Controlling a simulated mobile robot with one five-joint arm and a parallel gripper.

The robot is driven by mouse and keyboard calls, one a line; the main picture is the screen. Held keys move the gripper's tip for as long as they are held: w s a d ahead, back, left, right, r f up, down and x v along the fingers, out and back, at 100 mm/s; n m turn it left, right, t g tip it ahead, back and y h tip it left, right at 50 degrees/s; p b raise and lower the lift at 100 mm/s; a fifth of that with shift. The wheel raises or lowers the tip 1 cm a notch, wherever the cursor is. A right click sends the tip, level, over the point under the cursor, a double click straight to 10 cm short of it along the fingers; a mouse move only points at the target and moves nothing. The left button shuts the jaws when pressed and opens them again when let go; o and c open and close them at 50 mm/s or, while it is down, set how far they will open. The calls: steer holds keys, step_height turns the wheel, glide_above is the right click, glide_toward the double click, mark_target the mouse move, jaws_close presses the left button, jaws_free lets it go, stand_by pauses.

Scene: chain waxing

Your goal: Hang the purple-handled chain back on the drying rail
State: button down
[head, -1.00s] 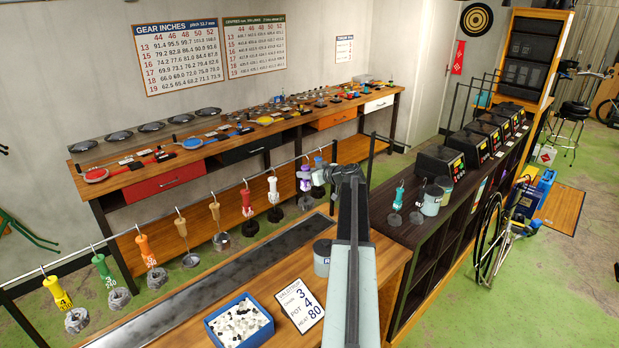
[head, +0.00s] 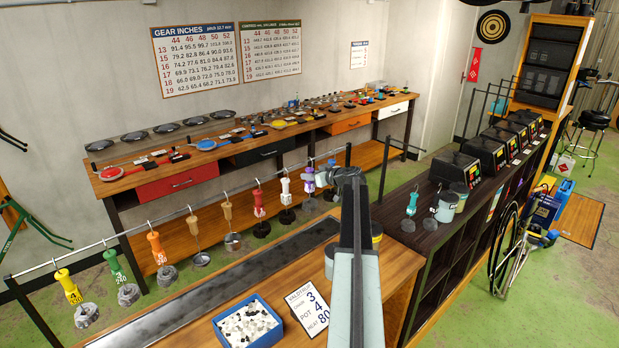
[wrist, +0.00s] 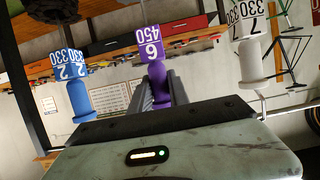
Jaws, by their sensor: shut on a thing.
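The purple-handled chain (head: 308,180) is at the right part of the drying rail (head: 213,199), just right of a white-handled chain (head: 285,190). My gripper (head: 322,178) is at its right side. In the wrist view the purple handle (wrist: 156,82), marked 6 and 450, stands between the fingers of my gripper (wrist: 160,88), which is shut on it. A blue handle (wrist: 77,84) is to its left there and a white handle (wrist: 249,62) to its right, both apart from the fingers. I cannot tell whether the purple handle's hook touches the rail.
Yellow (head: 69,287), green (head: 117,268), orange (head: 157,249) and red (head: 259,204) handles hang along the rail. A wooden bench with a blue tray (head: 247,322) of white pellets and a card (head: 307,312) is in front.

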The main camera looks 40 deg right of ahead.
stand_by(0.3)
steer(key=c, duration=0.9)
jaws_free()
steer(key=shift+s, duration=0.1)
steer(key=p+v, duration=0.3)
steer(key=v, duration=0.8)
steer(key=shift+p, duration=0.4)
